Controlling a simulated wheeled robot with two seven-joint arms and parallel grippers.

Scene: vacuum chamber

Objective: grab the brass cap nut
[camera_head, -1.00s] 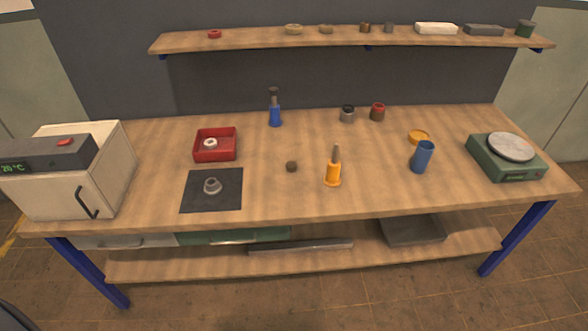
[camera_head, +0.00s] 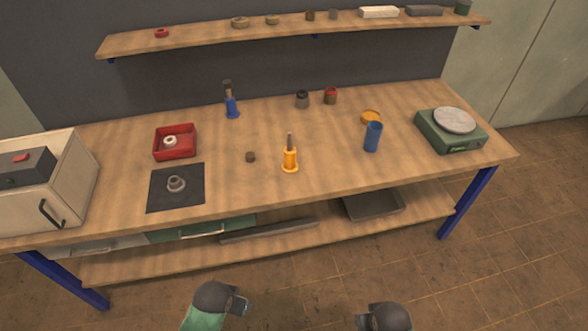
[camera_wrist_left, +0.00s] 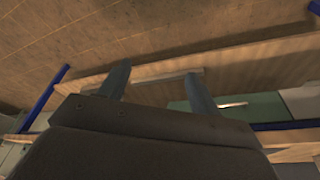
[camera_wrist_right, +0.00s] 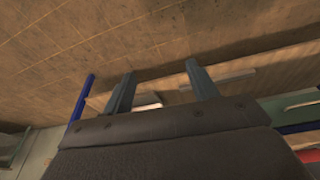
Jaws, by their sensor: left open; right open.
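A small dark brown piece (camera_head: 250,157) stands on the bench left of the yellow-orange holder; it may be the brass cap nut, but it is too small to tell. My left gripper (camera_wrist_left: 156,74) is open and empty, with its two fingers apart in the left wrist view. My right gripper (camera_wrist_right: 161,69) is also open and empty in the right wrist view. In the head view both arms show at the bottom edge, in front of the bench and well short of the piece.
On the bench (camera_head: 330,185) are a red tray (camera_head: 160,155), a black mat (camera_head: 160,198) with a grey flanged part (camera_head: 176,184), an orange holder (camera_head: 290,160), a blue cup (camera_head: 373,137) and a green scale (camera_head: 440,137). A shelf (camera_head: 200,40) with small parts runs behind.

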